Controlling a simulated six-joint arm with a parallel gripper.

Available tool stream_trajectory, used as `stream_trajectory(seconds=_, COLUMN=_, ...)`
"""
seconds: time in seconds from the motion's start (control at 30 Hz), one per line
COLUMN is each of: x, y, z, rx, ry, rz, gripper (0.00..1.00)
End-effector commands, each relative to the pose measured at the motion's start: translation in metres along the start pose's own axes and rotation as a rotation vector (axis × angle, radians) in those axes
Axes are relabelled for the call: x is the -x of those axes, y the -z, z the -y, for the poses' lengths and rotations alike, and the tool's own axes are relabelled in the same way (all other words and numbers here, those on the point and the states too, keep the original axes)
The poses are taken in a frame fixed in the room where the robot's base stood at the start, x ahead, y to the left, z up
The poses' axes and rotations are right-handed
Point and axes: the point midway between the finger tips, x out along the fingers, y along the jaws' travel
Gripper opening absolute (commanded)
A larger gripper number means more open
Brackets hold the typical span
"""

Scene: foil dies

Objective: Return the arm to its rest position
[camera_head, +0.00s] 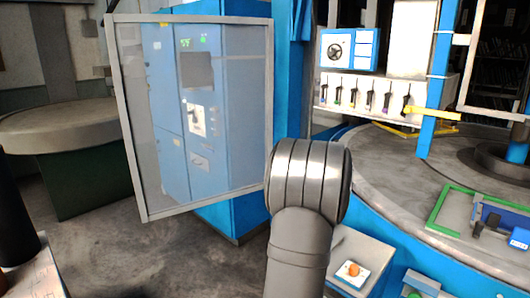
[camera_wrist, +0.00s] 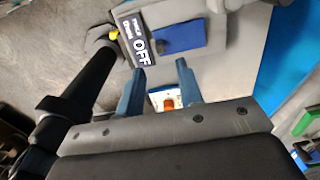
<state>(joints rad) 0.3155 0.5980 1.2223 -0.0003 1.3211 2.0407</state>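My gripper (camera_wrist: 160,66) shows in the wrist view with its two blue-grey fingers apart and nothing held between them. Behind the gap, an orange knob (camera_wrist: 168,103) on a white plate is partly covered by the gripper. In the head view, the orange knob (camera_head: 353,270) sits on a small white plate at the lower right of my arm. A grey link of my arm (camera_head: 308,185) stands in the lower middle of the head view. My gripper itself is not visible in that view.
A sign reading OFF (camera_wrist: 142,45) and a blue pad (camera_wrist: 180,38) lie beyond the fingertips. A framed clear panel (camera_head: 147,185) stands left of my arm before a blue cabinet. A round grey table (camera_head: 385,180) is at right, with a green-edged tray (camera_head: 440,212).

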Motion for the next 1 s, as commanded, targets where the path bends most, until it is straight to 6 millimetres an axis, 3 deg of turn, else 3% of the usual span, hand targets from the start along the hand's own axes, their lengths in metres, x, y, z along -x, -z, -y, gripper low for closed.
stream_trajectory(seconds=0.33, x=-0.070, y=0.000, z=-0.001, rx=0.000, ry=-0.001, rz=-0.002, gripper=0.34)
stream_trajectory(seconds=0.6, x=-0.038, y=0.000, z=0.000, rx=0.000, ry=0.002, rz=0.001, gripper=0.34)
stream_trajectory(seconds=1.0, x=-0.033, y=0.000, z=0.000, rx=0.000, ry=0.001, rz=0.001, gripper=0.34)
